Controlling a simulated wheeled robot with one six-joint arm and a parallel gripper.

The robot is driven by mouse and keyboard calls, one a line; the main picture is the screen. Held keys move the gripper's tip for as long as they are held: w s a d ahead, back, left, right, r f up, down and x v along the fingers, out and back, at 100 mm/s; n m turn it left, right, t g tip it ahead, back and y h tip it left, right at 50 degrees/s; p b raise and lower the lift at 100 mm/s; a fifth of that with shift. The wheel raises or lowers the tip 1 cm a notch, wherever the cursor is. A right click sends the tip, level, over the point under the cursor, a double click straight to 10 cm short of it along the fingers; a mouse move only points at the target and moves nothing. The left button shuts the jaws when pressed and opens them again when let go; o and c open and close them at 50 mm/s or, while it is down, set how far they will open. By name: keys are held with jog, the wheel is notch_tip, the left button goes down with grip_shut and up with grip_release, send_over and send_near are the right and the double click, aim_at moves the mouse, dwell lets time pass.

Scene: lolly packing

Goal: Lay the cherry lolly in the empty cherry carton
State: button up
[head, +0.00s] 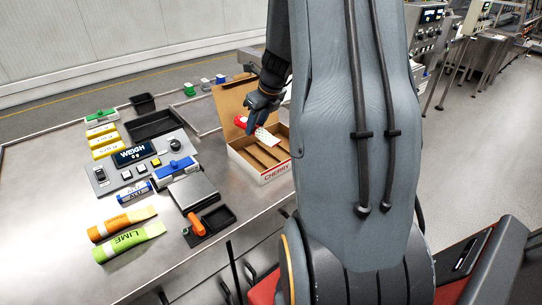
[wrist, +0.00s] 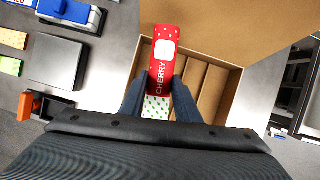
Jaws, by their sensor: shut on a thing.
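The cherry lolly (wrist: 165,62) is a red packet with white dots and the word CHERRY. My gripper (wrist: 161,92) is shut on it, one finger on each side. In the head view the red lolly (head: 240,122) shows at my gripper (head: 259,112), over the carton. The cherry carton (head: 263,177) is open, white outside and brown inside, labelled CHERRY, with its lid raised at the back. Its lengthwise compartments look empty where they show. In the wrist view the carton (wrist: 239,91) lies below the lolly. The gap between lolly and carton floor is hard to judge.
Left of the carton are a scale plate (head: 193,191), a weigh panel (head: 133,153) and a blue-handled tool (head: 174,167). A lime packet (head: 128,242), an orange packet (head: 122,222) and an orange-handled tool (head: 196,224) lie nearer.

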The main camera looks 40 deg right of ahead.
jog(key=shift+m+h, duration=0.3)
jog(key=shift+m, duration=0.6)
jog(key=d+f, duration=0.2)
jog(key=f, duration=0.1)
jog(key=d+f, duration=0.1)
jog(key=f, duration=0.1)
jog(key=shift+s+f, duration=0.2)
jog(key=shift+s, duration=0.15)
jog(key=b, duration=0.1)
send_over(261, 156)
jog(key=s, duration=0.2)
jog(key=shift+w+d+f, duration=0.1)
jog(key=shift+d+f, duration=0.05)
jog(key=shift+f, duration=2.2)
jog(key=shift+f+b, duration=0.35)
jog(key=shift+b, duration=0.15)
jog(key=shift+f, duration=0.15)
